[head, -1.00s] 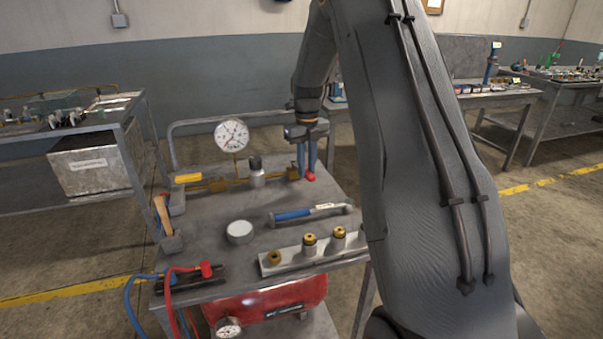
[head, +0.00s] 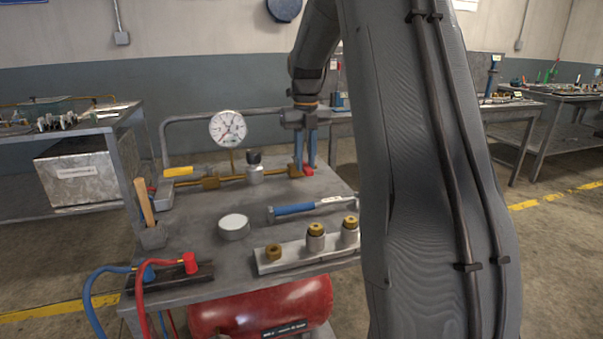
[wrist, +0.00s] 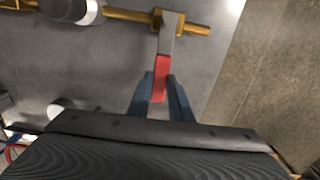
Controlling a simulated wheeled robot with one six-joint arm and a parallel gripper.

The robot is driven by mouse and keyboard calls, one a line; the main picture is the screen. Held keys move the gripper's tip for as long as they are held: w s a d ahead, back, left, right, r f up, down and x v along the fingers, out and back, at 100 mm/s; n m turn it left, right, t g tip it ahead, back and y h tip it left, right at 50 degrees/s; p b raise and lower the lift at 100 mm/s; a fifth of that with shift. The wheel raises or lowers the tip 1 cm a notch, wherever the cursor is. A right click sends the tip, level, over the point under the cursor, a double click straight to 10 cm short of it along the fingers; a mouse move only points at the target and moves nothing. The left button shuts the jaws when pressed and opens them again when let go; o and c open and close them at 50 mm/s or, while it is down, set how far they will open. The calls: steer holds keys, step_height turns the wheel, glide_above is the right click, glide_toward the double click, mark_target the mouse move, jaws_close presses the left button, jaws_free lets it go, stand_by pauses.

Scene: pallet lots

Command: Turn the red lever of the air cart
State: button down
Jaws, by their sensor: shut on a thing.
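The air cart (head: 190,230) stands in front of me with a brass pipe and a round gauge (head: 228,128) on its top. The red lever (head: 308,171) is at the right end of the pipe, beside my fingertips in the head view. In the wrist view the red lever (wrist: 160,78) sits between the two blue fingers of my gripper (wrist: 160,85), its grey stem running up to the brass pipe (wrist: 125,14). My gripper (head: 305,166) points down and is shut on the lever. My arm hides the cart's right side in the head view.
A blue-handled torque wrench (head: 293,209), a white puck (head: 234,225) and a rack of brass fittings (head: 262,264) lie on the cart top. A yellow lever (head: 178,171) is at the pipe's left end. A hammer (head: 145,200) stands at the left edge. Benches stand left and right.

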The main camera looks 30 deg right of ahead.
mark_target(304, 166)
steer(key=shift+w+a+r+m+b, duration=0.1)
steer(key=shift+a+m+b, duration=0.15)
steer(key=shift+b, duration=1.9)
steer(key=c, duration=1.6)
jaws_free()
step_height(304, 166, up, 8)
steer(key=shift+f+p, duration=0.1)
steer(key=shift+p, duration=0.45)
